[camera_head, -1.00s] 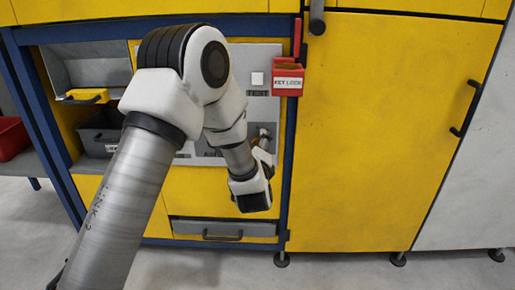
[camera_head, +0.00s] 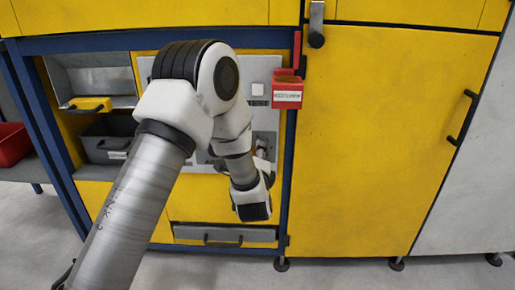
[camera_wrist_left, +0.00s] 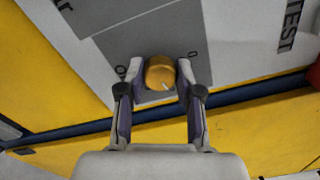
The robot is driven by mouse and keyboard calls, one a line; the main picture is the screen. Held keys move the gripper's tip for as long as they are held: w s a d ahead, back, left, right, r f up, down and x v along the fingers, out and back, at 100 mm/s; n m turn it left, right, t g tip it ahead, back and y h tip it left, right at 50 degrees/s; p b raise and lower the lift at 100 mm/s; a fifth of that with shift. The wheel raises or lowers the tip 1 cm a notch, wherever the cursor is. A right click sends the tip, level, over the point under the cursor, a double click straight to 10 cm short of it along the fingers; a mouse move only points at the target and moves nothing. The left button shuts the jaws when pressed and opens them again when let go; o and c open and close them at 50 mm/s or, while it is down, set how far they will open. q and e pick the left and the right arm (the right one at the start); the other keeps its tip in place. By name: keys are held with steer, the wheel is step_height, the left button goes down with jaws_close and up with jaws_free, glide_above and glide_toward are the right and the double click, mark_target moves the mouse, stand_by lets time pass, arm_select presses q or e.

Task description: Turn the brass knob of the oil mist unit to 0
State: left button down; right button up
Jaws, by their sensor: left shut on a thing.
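The brass knob (camera_wrist_left: 160,70) sits on a dark grey plate (camera_wrist_left: 127,45) in the left wrist view. A small pale pointer mark shows on its lower right edge. Small printed marks stand on the plate to the knob's left and upper right; they are too small to read surely. My left gripper (camera_wrist_left: 158,76) is shut on the knob, one finger on each side. In the head view my left gripper (camera_head: 262,152) is at the grey panel (camera_head: 262,113), partly hidden by my wrist. The knob cannot be made out there. My right gripper is not in view.
A red key lock box (camera_head: 287,94) sticks out right of the panel, above my left gripper. A drawer (camera_head: 224,233) is below. The yellow cabinet door (camera_head: 390,150) is at right.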

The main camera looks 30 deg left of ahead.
arm_select(q)
steer(key=shift+n+p, duration=4.6)
steer(key=shift+n, duration=3.2)
steer(key=c, duration=0.8)
jaws_free()
steer(key=shift+o, duration=0.2)
